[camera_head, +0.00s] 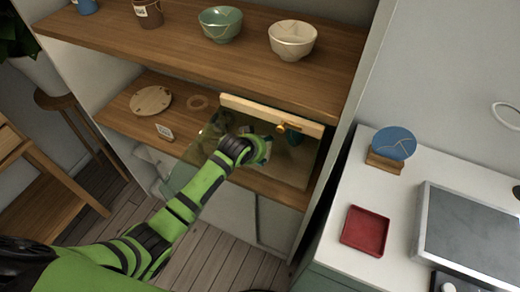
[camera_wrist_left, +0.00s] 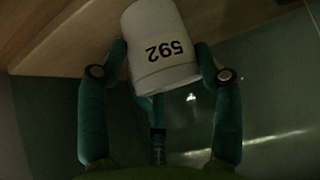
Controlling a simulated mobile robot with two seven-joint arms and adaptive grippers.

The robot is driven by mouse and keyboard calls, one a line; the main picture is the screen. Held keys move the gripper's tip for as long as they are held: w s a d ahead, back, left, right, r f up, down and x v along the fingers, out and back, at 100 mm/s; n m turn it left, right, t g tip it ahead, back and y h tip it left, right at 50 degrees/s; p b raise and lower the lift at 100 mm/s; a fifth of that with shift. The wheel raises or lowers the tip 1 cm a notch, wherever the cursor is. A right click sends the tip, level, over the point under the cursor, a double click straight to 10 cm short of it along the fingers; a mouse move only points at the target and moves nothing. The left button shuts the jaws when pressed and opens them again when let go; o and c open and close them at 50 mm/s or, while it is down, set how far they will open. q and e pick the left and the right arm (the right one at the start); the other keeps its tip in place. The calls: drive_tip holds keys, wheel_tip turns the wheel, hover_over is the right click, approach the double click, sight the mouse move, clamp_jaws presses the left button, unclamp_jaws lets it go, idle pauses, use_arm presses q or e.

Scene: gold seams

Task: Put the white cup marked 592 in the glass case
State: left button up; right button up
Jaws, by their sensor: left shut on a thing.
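The white cup marked 592 (camera_wrist_left: 162,45) is between the fingers of my left gripper (camera_wrist_left: 158,75) in the left wrist view, its number upside down there. My left gripper is shut on the cup. In the head view my left gripper (camera_head: 258,150) reaches into the glass case (camera_head: 297,165) on the lower shelf, and the cup is mostly hidden by the gripper and arm. The case has a light wooden top bar (camera_head: 270,114) with a brass knob (camera_head: 282,127). Whether the cup touches the case floor cannot be told. My right gripper is not in view.
The upper shelf (camera_head: 255,70) holds a green bowl (camera_head: 221,25) and a cream bowl (camera_head: 292,40). A round wooden board (camera_head: 151,101) and a small label card (camera_head: 165,132) are left of the case. A red tray (camera_head: 366,231) and a blue plate (camera_head: 394,143) are on the white counter.

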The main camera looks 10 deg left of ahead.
use_arm(q)
drive_tip(key=shift+s+d, duration=0.1)
drive_tip(key=shift+s, duration=0.05)
drive_tip(key=o, duration=1.4)
drive_tip(key=shift+f, duration=0.1)
drive_tip(key=shift+r, duration=0.3)
drive_tip(key=v, duration=1.1)
drive_tip(key=shift+s+r+p, duration=0.2)
drive_tip(key=shift+s+p, duration=0.1)
drive_tip(key=shift+s, duration=0.05)
